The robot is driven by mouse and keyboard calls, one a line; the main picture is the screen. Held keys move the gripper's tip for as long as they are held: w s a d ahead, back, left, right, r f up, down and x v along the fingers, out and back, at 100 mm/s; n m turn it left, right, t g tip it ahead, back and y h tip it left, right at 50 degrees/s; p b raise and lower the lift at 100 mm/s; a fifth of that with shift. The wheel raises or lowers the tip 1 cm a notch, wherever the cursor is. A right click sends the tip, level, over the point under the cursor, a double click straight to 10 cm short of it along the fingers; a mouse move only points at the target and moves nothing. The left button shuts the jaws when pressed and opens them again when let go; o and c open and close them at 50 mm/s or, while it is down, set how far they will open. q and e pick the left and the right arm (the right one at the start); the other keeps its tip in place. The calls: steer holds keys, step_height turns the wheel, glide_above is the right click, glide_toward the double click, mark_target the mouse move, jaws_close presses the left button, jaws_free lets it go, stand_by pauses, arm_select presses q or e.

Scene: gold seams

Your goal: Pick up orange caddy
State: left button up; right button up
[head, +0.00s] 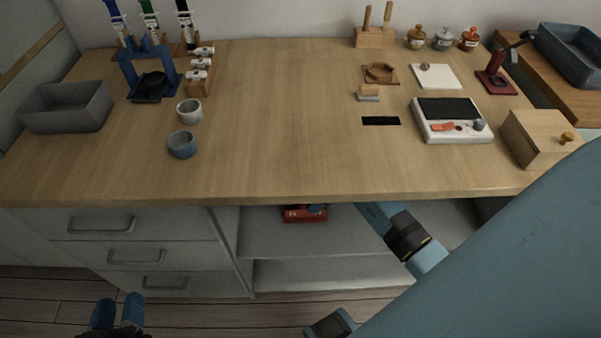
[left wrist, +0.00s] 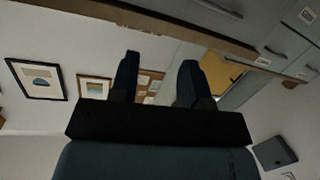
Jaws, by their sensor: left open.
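A red-orange container (head: 305,214) sits on the upper shelf under the tabletop in the head view. It matches the orange caddy best, but the table edge hides its top and back. A small blue thing shows at its right end. My left gripper (head: 118,313) is low at the left in the head view, over the floor in front of the drawers. It is open and empty, well apart from the container. Its two blue fingers also show spread in the left wrist view (left wrist: 157,80).
The wooden tabletop (head: 270,130) overhangs the open shelf (head: 290,238). Grey drawers (head: 110,222) stand left of it. A grey bin (head: 66,108), cups (head: 183,145), a white device (head: 450,133) and a wooden box (head: 535,140) stand on top. The tabletop's middle is clear.

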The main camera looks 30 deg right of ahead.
steer(key=shift+b+x, duration=0.35)
steer(key=shift+x, duration=0.55)
steer(key=b+x, duration=0.1)
steer(key=x, duration=0.2)
steer(key=shift+s+a+f+b, duration=0.1)
steer(key=shift+f+b, duration=0.15)
steer(key=shift+b, duration=0.05)
steer(key=shift+a+f, duration=0.1)
steer(key=shift+f, duration=0.25)
arm_select(q)
steer(key=r, duration=0.1)
steer(key=d+r+t+h, duration=0.1)
steer(key=r, duration=0.1)
steer(key=r+t+h, duration=0.1)
steer(key=shift+s+d+r, duration=0.1)
steer(key=shift+d+r, duration=0.25)
steer(key=shift+r, duration=0.05)
arm_select(e)
steer(key=c, duration=1)
steer(key=shift+r, duration=0.15)
steer(key=shift+c, duration=0.2)
